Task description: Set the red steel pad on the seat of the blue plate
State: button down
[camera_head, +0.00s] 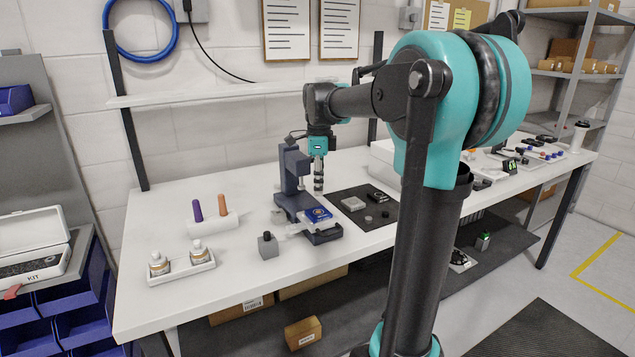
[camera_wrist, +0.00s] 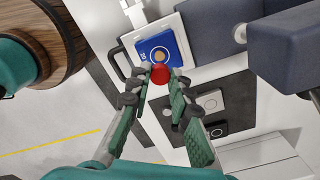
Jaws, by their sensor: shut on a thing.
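My gripper (camera_wrist: 160,78) is shut on the red steel pad (camera_wrist: 160,73), which shows as a small round red piece between the fingertips in the wrist view. The blue plate (camera_wrist: 145,48) lies on a white-edged base, with a round tan seat (camera_wrist: 157,55) on it. In the wrist view the pad appears just below the seat, overlapping the plate's edge; its height is hard to judge. In the head view the blue plate (camera_head: 319,214) lies on the dark blue fixture (camera_head: 297,182). My gripper (camera_head: 318,178) points down above the plate, clearly apart from it. The pad cannot be made out there.
The fixture's upright column and arm stand beside my gripper. A black mat (camera_head: 377,217) with a grey box (camera_head: 353,203) and other small parts lies to the right. A grey block (camera_head: 268,247), a bottle tray (camera_head: 183,270) and a marker holder (camera_head: 213,226) stand to the left.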

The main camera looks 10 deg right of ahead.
aim_at(319, 212)
jog(key=shift+f, duration=2.6)
jog(key=shift+f, duration=0.4)
jog(key=c, duration=1.3)
grip_release()
